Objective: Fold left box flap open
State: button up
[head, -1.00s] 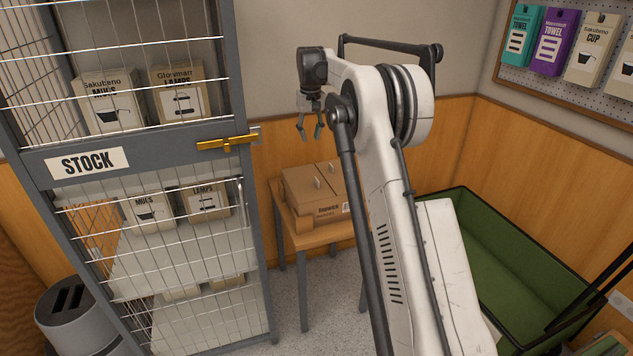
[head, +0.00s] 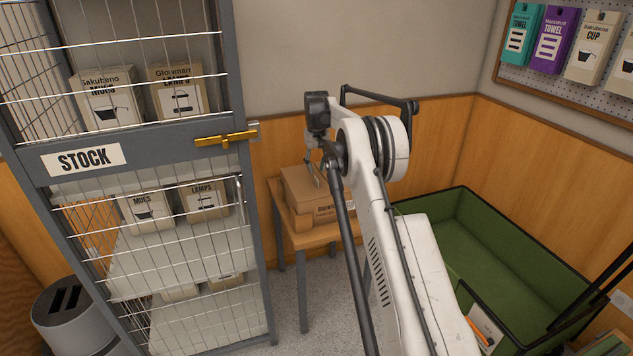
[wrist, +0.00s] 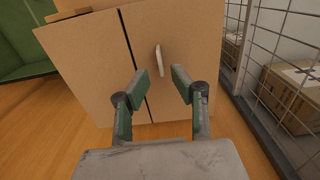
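The cardboard box (head: 300,188) sits on a small wooden table (head: 312,238) in the middle of the head view. In the wrist view its top shows two closed flaps (wrist: 92,62) parted by a dark seam. A pale upright tab (wrist: 158,60) stands on the flap right of the seam in the wrist view. My gripper (wrist: 153,86) is open above this flap. Its two fingers point toward the tab, which stands a little beyond the fingertips, roughly between their lines. In the head view my gripper (head: 312,176) is over the box and partly hides it.
A wire stock cage (head: 165,250) with a brass latch (head: 226,139) stands left of the table. A green bin (head: 500,250) stands to the right. The cage mesh also shows close on the right in the wrist view (wrist: 265,100).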

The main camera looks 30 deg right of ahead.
aim_at(316, 178)
jog(key=shift+f+b, duration=0.35)
jog(key=shift+f, duration=2.35)
jog(key=shift+c, duration=0.2)
grip_shut()
